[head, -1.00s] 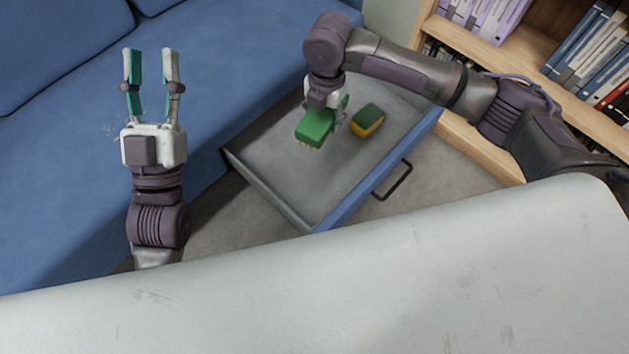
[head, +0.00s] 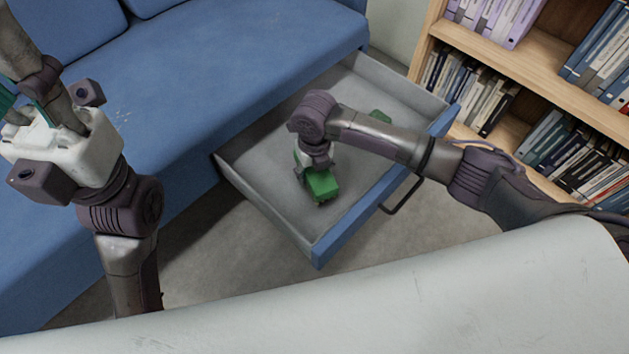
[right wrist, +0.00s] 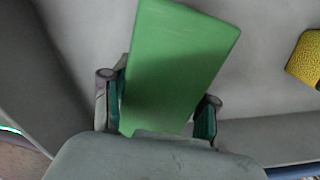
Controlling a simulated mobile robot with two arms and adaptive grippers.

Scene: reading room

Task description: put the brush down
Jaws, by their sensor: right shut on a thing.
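The brush (head: 322,185) shows its green block in the head view, low over or on the floor of the open drawer (head: 268,192). My right gripper (head: 313,162) is shut on it, mostly hidden under its own wrist. In the right wrist view the flat green brush (right wrist: 180,65) sits between the two fingers of my right gripper (right wrist: 160,100). Its underside is hidden, and I cannot tell if it touches the drawer floor. My left gripper (head: 40,115) is at the upper left, over the sofa, its fingers partly out of view.
A green and yellow sponge (head: 380,117) lies in the drawer, partly hidden by my right arm; its yellow side shows in the right wrist view (right wrist: 307,58). The blue sofa (head: 200,65) borders the drawer on the left. A bookshelf (head: 480,50) stands at the right.

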